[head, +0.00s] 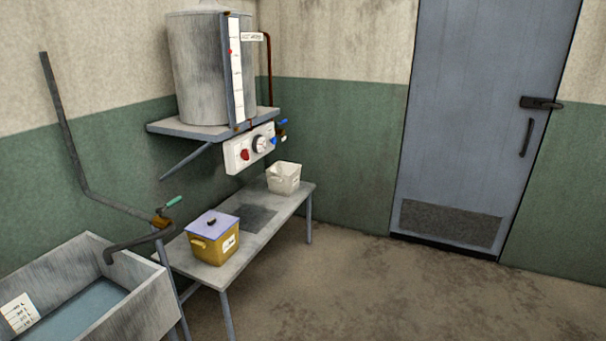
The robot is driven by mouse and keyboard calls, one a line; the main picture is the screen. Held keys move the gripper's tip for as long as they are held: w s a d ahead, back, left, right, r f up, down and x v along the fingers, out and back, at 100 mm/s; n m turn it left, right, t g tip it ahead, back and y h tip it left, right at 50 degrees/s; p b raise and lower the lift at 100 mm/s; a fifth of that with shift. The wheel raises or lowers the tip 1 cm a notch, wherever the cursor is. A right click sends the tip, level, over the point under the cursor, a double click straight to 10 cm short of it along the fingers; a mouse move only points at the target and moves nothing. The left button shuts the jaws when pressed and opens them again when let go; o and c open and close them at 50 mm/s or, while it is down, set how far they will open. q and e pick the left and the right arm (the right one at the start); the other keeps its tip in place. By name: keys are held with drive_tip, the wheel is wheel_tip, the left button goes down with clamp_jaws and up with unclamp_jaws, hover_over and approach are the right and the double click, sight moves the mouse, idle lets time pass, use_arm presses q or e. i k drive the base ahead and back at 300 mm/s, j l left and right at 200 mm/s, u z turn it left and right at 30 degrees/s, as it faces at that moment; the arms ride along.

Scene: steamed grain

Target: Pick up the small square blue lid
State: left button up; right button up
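The small square blue lid (220,225) lies on top of a yellow-brown square container (214,248) with side handles and a white label. The lid is pale blue-violet with a small dark knob in its middle. The container stands at the near end of a low grey metal table (277,222). Neither of my grippers shows in the head view.
A white container (284,178) stands at the table's far end. A sink (155,289) with a pipe and tap (160,221) is at the lower left. A tank (197,70) sits on a wall shelf (180,130) above a control box (250,148). The floor (400,290) toward the door (470,120) is clear.

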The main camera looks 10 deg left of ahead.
sight(211, 225)
drive_tip(key=i+u, duration=0.2)
drive_tip(key=i, duration=0.3)
drive_tip(key=i+l+u, duration=0.2)
drive_tip(key=i, duration=0.3)
drive_tip(key=i+l+u, duration=0.2)
drive_tip(key=i, duration=0.3)
drive_tip(key=i+u, duration=0.3)
drive_tip(key=u, duration=0.15)
drive_tip(key=i+u, duration=0.3)
drive_tip(key=u, duration=0.2)
drive_tip(key=i+l+u, duration=0.2)
drive_tip(key=u, duration=0.25)
drive_tip(key=i+l+u, duration=0.5)
